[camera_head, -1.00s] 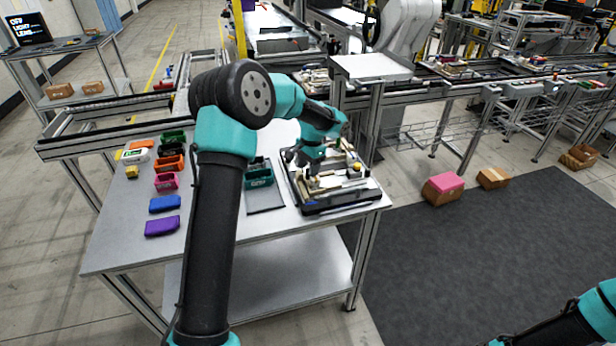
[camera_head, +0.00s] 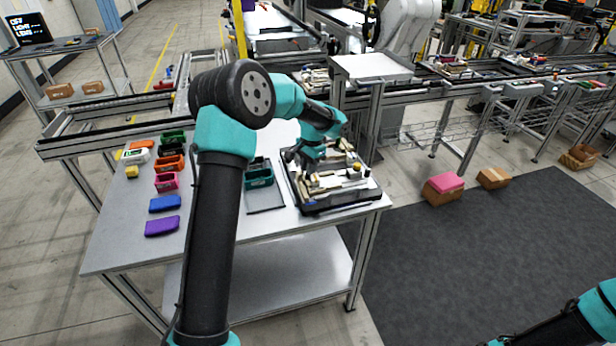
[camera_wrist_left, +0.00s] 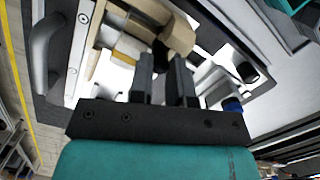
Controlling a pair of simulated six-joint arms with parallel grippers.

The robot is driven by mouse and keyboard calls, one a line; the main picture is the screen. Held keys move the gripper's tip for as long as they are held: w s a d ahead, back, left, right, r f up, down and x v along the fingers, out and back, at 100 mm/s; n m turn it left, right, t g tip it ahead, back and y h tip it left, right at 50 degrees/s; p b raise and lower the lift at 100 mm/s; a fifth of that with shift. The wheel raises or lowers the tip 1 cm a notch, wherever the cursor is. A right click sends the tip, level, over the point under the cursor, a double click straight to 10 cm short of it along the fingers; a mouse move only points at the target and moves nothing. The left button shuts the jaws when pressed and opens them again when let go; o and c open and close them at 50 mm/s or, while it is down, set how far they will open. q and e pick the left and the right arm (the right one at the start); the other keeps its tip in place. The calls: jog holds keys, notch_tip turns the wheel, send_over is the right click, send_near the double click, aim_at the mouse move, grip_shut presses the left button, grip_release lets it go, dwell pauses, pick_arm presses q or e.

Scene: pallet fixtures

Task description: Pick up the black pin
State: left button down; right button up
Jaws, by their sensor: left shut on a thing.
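My left gripper (camera_wrist_left: 162,75) is at the pallet fixture (camera_head: 340,207) on the table, and it shows small in the head view (camera_head: 305,167). Its two dark fingers are shut on a small dark piece, the black pin (camera_wrist_left: 160,54), at the fingertips. Most of the pin is hidden by the fingers, and the head view is too small to show it. I cannot tell whether it is clear of the fixture. Beige and white blocks of the fixture lie around the fingers. My right arm shows only in the lower right corner; its gripper is out of view.
A teal bin (camera_head: 259,176) stands left of the fixture. Several coloured bins and a blue block (camera_head: 165,204) and purple block (camera_head: 162,226) line the table's left side. A black knob (camera_wrist_left: 247,72) and a blue part (camera_wrist_left: 232,105) lie right of the fingers.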

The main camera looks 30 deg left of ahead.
pick_arm(q)
notch_tip(320, 180, up, 10)
dwell(0.8)
dwell(0.4)
jog(key=shift+w+d+n+h, duration=0.25)
jog(key=shift+w+d+n, duration=0.1)
jog(key=shift+n, duration=1.9)
jog(key=shift+w+d+n+h, duration=0.2)
jog(key=shift+w+n, duration=0.1)
jog(key=shift+n, duration=1.9)
jog(key=shift+w+d+n+h, duration=0.25)
jog(key=shift+w+d+n, duration=0.1)
jog(key=shift+n, duration=1.9)
jog(key=shift+f, duration=0.15)
jog(key=shift+f, duration=3.7)
